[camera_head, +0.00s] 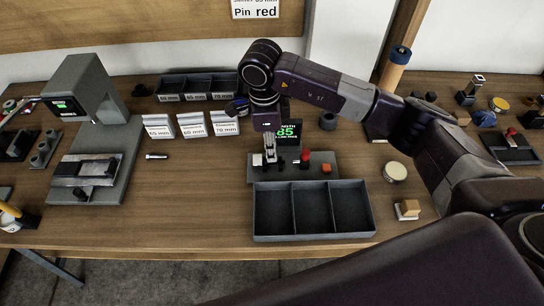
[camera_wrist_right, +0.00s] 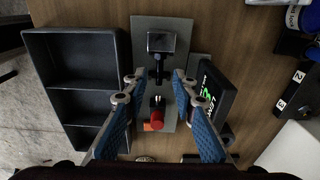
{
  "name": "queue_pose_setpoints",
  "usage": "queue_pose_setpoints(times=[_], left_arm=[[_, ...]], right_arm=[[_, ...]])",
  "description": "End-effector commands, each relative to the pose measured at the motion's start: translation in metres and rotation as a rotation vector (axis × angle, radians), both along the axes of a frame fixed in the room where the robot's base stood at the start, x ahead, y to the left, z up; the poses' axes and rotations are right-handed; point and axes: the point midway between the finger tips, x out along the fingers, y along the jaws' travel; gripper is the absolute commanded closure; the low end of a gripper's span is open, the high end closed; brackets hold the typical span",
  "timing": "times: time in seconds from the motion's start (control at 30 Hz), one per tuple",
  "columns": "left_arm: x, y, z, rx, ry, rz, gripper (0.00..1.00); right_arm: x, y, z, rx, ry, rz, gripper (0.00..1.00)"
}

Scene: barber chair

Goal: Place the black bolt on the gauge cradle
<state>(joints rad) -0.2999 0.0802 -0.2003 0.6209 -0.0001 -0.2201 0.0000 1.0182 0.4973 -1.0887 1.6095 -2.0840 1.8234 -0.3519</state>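The gauge is a grey plate (camera_head: 335,165) with a dark display (camera_head: 289,131) showing green digits and a red-topped part (camera_head: 304,158). The display (camera_wrist_right: 215,97) and plate (camera_wrist_right: 180,28) also show in the right wrist view. My right gripper (camera_head: 270,158) points down over the plate's left part. In the wrist view its blue-padded fingers (camera_wrist_right: 160,78) are apart. A narrow dark piece (camera_wrist_right: 159,74) lies between the fingertips, beside a pale square block (camera_wrist_right: 161,42); I cannot tell whether it is the black bolt or part of the cradle. My left gripper is out of view.
A three-compartment dark tray (camera_head: 312,235) stands in front of the gauge. A silver bolt (camera_head: 157,156) lies on the open table at left, beside a grey fixture (camera_head: 110,165). Label cards (camera_head: 192,124) and another divided tray (camera_head: 196,86) stand behind.

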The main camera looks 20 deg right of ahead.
Motion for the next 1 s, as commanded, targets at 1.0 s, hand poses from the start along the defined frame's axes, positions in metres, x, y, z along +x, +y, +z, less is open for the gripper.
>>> queue_pose_setpoints(times=[1.0], left_arm=[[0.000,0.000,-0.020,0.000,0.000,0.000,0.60]], right_arm=[[0.001,0.005,0.073,0.000,0.001,-0.001,0.75]])
